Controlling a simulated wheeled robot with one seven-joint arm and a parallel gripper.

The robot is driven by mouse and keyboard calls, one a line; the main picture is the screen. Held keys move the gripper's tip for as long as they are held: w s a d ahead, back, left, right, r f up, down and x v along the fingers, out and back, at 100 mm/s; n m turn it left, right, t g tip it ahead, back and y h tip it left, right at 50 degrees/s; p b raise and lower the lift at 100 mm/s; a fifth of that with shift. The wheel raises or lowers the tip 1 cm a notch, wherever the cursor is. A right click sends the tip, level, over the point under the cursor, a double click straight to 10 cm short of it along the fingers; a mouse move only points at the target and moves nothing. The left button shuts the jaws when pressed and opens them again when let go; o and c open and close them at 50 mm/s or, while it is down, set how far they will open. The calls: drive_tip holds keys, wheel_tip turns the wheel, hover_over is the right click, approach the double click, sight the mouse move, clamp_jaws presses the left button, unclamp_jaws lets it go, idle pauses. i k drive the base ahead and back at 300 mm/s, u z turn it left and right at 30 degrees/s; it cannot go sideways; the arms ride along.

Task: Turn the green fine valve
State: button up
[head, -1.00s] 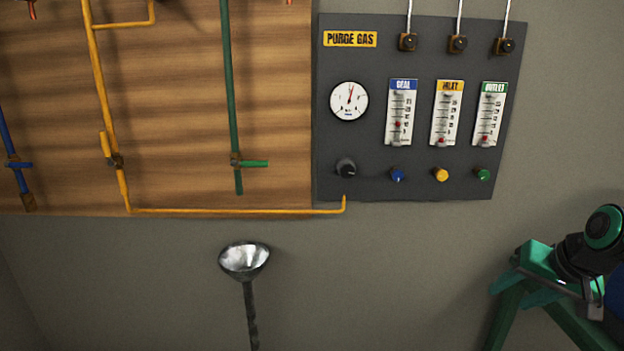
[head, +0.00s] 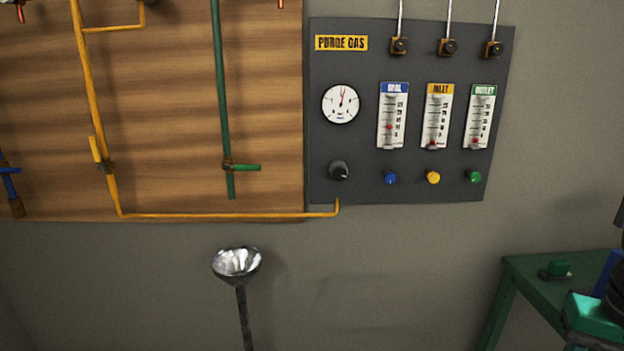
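A small round green knob (head: 474,177), which fits the green fine valve, sits at the lower right of the dark purge gas panel (head: 410,190). It is below the green-labelled outlet flow meter (head: 480,116). A blue knob (head: 390,177) and a yellow knob (head: 432,177) are in the same row to its left. Nothing touches the green knob. I cannot make out my gripper's fingers.
A green table (head: 530,275) stands at lower right below the panel. A silver funnel-shaped basin (head: 237,263) on a stem stands at lower middle. A green pipe with a green lever (head: 245,167) runs down the wooden board. The space before the panel is clear.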

sight(474, 177)
drive_tip(key=u, duration=1.35)
drive_tip(key=k, duration=1.3)
drive_tip(key=z, duration=1.35)
drive_tip(key=i, duration=1)
